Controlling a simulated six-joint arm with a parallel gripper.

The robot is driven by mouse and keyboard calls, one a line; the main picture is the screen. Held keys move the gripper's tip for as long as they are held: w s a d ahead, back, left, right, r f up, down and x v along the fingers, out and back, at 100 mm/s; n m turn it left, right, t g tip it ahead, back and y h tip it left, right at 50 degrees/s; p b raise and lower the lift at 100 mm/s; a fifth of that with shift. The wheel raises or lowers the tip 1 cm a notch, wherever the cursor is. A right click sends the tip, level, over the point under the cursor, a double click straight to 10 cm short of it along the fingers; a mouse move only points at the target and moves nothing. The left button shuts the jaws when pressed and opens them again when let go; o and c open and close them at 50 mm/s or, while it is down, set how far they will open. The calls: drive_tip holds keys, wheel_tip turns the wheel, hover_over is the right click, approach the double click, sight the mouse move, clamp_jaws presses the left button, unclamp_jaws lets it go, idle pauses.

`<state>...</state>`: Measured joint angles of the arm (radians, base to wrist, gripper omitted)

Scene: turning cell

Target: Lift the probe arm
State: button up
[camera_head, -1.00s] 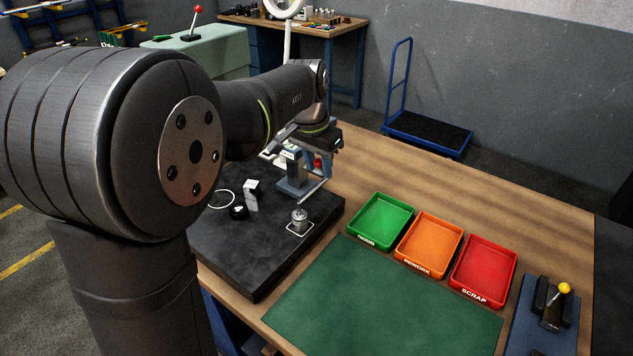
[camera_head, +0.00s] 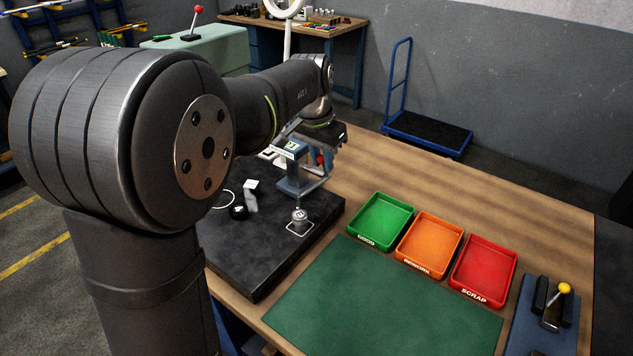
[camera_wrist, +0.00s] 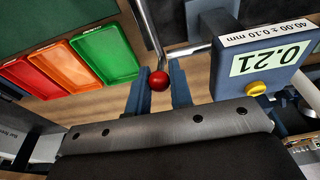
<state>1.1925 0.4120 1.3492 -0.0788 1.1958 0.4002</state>
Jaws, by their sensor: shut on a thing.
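The gauge stand (camera_head: 291,180) stands on the dark surface plate. Its display (camera_wrist: 271,57) reads 0.21, with "40.00 ± 0.10 mm" printed above it. The probe arm is a thin metal rod (camera_wrist: 148,40) with a red ball knob (camera_wrist: 159,81) at its end. My gripper (camera_wrist: 159,82) is shut on the red knob, with one blue finger on each side of it. In the head view my gripper and the knob (camera_head: 320,159) are small and partly covered.
The dark plate (camera_head: 250,262) also carries a small white block and a black ring. Green (camera_head: 380,220), orange (camera_head: 430,244) and red (camera_head: 483,272) trays stand to the right. A green mat (camera_head: 385,305) lies bare in front. A yellow-knobbed lever fixture (camera_head: 552,305) is at far right.

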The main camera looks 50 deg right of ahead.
drive_tip(key=shift+d, duration=0.1)
drive_tip(key=shift+d+r, duration=0.25)
drive_tip(key=shift+d, duration=0.5)
